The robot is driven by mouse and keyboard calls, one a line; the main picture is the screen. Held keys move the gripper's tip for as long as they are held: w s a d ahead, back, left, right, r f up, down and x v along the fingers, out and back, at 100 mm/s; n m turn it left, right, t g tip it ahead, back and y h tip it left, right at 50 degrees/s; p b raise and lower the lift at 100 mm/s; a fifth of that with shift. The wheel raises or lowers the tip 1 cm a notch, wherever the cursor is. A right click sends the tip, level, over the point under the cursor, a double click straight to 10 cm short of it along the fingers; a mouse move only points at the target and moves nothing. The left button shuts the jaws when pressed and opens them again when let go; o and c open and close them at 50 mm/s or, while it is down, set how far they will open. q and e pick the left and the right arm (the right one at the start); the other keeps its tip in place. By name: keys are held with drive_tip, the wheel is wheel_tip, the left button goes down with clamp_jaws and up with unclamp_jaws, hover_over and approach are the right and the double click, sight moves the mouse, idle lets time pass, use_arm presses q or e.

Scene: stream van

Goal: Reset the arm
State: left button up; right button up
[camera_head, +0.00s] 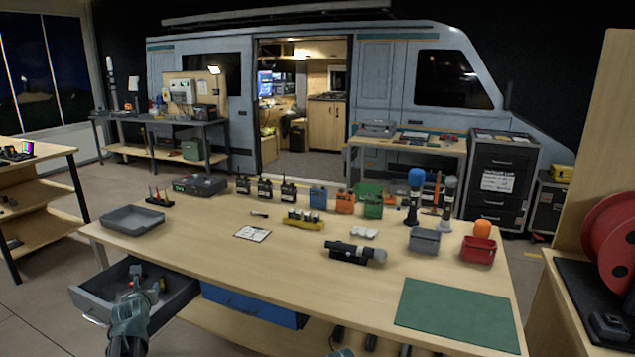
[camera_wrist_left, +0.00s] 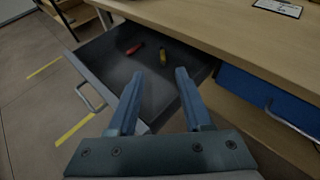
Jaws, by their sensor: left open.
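My left gripper (camera_head: 145,278) is at the lower left in the head view, over the pulled-out grey drawer (camera_head: 95,308) of the workbench. In the left wrist view its two fingers (camera_wrist_left: 159,78) are apart with nothing between them. The drawer (camera_wrist_left: 92,78) lies beyond and below them. A small red item (camera_wrist_left: 134,48) and a small yellow item (camera_wrist_left: 163,56) lie on the drawer floor, ahead of the fingertips and apart from them. My right gripper's fingers do not show.
The workbench (camera_head: 300,280) holds a grey tray (camera_head: 133,220), several radios, a black flashlight-like item (camera_head: 355,252), grey and red bins (camera_head: 478,250) and a green mat (camera_head: 455,315). A blue drawer (camera_head: 250,303) is beside the open one.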

use_arm(q)
drive_tip(key=s+d+f+m+g+h+p, duration=0.1)
drive_tip(key=s+d+m+g+h+p, duration=0.25)
drive_tip(key=d+m, duration=0.9)
drive_tip(key=s+d+f+m+g+h+p, duration=0.15)
drive_tip(key=s+d+m+p, duration=0.6)
drive_tip(key=d, duration=0.85)
drive_tip(key=s+d+r+m+g+p, duration=0.2)
drive_tip(key=s+d+m+g, duration=0.2)
drive_tip(key=s+d+m, duration=0.3)
drive_tip(key=s+d+r+m+g+y+p, duration=0.1)
drive_tip(key=s+d+r+m+g+p, duration=0.1)
drive_tip(key=s+d+m, duration=0.5)
drive_tip(key=s+m+g, duration=0.1)
drive_tip(key=s+m, duration=0.5)
drive_tip(key=m, duration=0.4)
drive_tip(key=shift+s+d+r+g, duration=0.15)
drive_tip(key=shift+s+g, duration=0.05)
drive_tip(key=shift+g, duration=0.2)
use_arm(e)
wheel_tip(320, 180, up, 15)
